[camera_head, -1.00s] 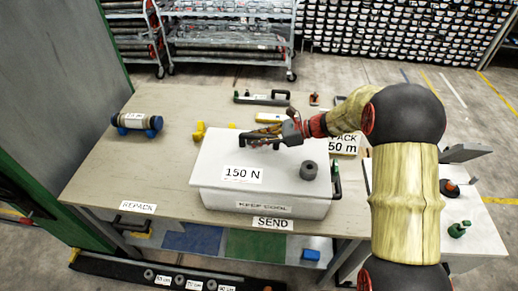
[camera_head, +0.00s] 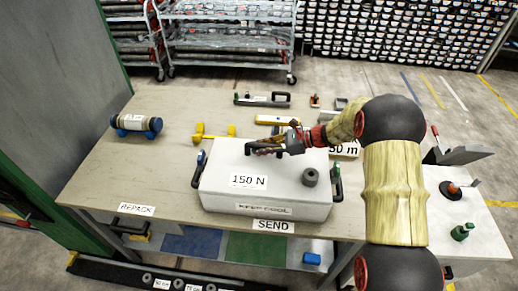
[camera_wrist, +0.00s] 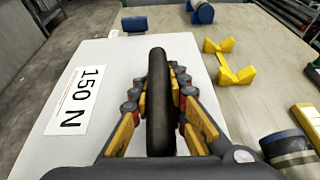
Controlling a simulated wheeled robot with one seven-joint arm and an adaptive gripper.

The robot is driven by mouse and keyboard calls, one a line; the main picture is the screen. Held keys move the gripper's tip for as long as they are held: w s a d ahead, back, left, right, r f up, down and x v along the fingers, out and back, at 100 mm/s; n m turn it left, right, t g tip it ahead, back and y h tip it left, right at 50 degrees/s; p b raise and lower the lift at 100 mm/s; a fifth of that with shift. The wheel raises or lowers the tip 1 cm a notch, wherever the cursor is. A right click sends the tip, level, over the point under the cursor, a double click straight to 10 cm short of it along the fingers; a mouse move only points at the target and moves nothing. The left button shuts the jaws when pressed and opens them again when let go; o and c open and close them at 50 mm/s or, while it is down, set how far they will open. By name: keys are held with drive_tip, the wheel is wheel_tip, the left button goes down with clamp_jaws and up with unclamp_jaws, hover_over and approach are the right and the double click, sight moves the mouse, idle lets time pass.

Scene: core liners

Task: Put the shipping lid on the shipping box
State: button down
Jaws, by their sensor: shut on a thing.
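The white shipping lid (camera_head: 215,180), marked "150 N", lies roughly level over the white shipping box (camera_head: 225,214), marked "KEEP COOL". Its edges look lined up with the box and its front edge comes close to that label. Whether it fully touches the rim all round I cannot tell. My gripper (camera_head: 272,149) is shut on the lid's black bar handle; the wrist view shows the handle (camera_wrist: 160,110) between the fingers (camera_wrist: 162,85). The box's inside is hidden.
Dark side latches or handles (camera_head: 338,190) flank the box on the table (camera_head: 110,175). A yellow cradle (camera_head: 214,137) and a yellow level (camera_head: 277,120) lie behind it. A blue-ended core cylinder (camera_head: 136,124) is far left. Table left of the box is clear.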

sight(276, 145)
drive_tip(key=c, duration=1.7)
unclamp_jaws()
drive_tip(key=shift+c, duration=0.2)
drive_tip(key=p+v, duration=0.1)
drive_tip(key=v, duration=1.1)
drive_tip(key=shift+p, duration=0.4)
drive_tip(key=s+a+r+n+g+h, duration=0.1)
drive_tip(key=s+a+r+n+h, duration=0.15)
drive_tip(key=s+r+n, duration=0.4)
drive_tip(key=s+a+r+n+g+h, duration=0.1)
drive_tip(key=s+r+n+h, duration=0.25)
drive_tip(key=s, duration=0.65)
drive_tip(key=s+d+r+n+t+h, duration=0.2)
drive_tip(key=s+n, duration=0.3)
drive_tip(key=s, duration=0.4)
drive_tip(key=s+d+r+n+t+h, duration=0.2)
drive_tip(key=s+d+r+n+h, duration=0.2)
drive_tip(key=s, duration=0.5)
drive_tip(key=shift+s+n+t+h, duration=0.15)
drive_tip(key=shift+n+t+h, duration=0.25)
drive_tip(key=shift+n+h, duration=0.25)
drive_tip(key=shift+d, duration=0.1)
